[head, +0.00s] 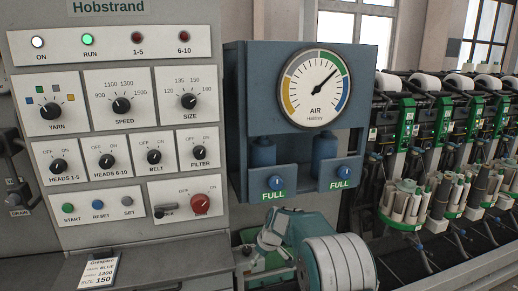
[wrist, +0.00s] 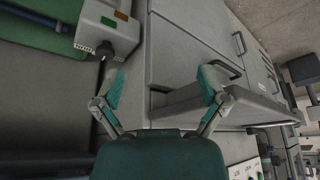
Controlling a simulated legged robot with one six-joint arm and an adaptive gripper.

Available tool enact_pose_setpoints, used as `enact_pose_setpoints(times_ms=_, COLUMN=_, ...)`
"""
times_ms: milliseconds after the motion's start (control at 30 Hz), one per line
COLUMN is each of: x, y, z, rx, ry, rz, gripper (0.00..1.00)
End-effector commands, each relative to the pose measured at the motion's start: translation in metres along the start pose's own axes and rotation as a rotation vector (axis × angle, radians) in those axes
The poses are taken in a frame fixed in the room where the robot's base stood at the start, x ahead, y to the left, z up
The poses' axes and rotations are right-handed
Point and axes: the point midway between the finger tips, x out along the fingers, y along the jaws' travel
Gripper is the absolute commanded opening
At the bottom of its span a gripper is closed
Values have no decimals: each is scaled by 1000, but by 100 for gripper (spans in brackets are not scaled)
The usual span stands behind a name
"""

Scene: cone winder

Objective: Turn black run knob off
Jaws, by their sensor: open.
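In the wrist view, a dark knob (wrist: 105,50) sits on a pale box (wrist: 92,30) at the upper left. In the head view, the panel (head: 215,120) shows several black knobs and one red knob (head: 201,204); none I can read is labelled run.
The head view shows the green RUN lamp (head: 88,40) lit. A blue air unit (head: 240,80) with a gauge (head: 315,88) stands right of the panel. Winding heads (head: 410,140) fill the right side. The wrist view shows grey cabinet doors (wrist: 190,50) and a projecting ledge (wrist: 195,103).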

Motion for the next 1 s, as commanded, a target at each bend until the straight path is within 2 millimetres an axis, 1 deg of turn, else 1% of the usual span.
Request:
enact_pose_setpoints(times_ms=33, x=-12, y=-1, z=0, rx=12, ry=1, rz=8, gripper=93)
enact_pose_setpoints(times_ms=167, x=-44, y=-6, z=4, rx=53, ry=0, rz=27, gripper=93)
enact_pose_setpoints(times_ms=267, x=-76, y=-14, z=9, rx=96, ry=0, rz=48, gripper=93)
enact_pose_setpoints(times_ms=400, x=-129, y=-30, z=23, rx=176, ry=0, rz=83, gripper=93)
enact_pose_setpoints(times_ms=467, x=-150, y=-38, z=31, rx=212, ry=0, rz=98, gripper=93)
enact_pose_setpoints(times_ms=500, x=-163, y=-44, z=36, rx=235, ry=0, rz=109, gripper=93)
enact_pose_setpoints(times_ms=567, x=-183, y=-54, z=45, rx=270, ry=2, rz=125, gripper=93)
enact_pose_setpoints(times_ms=700, x=-224, y=-79, z=68, rx=353, ry=6, rz=163, gripper=93)
enact_pose_setpoints(times_ms=800, x=-249, y=-98, z=87, rx=414, ry=12, rz=191, gripper=93)
enact_pose_setpoints(times_ms=1000, x=-289, y=-139, z=129, rx=533, ry=24, rz=248, gripper=93)
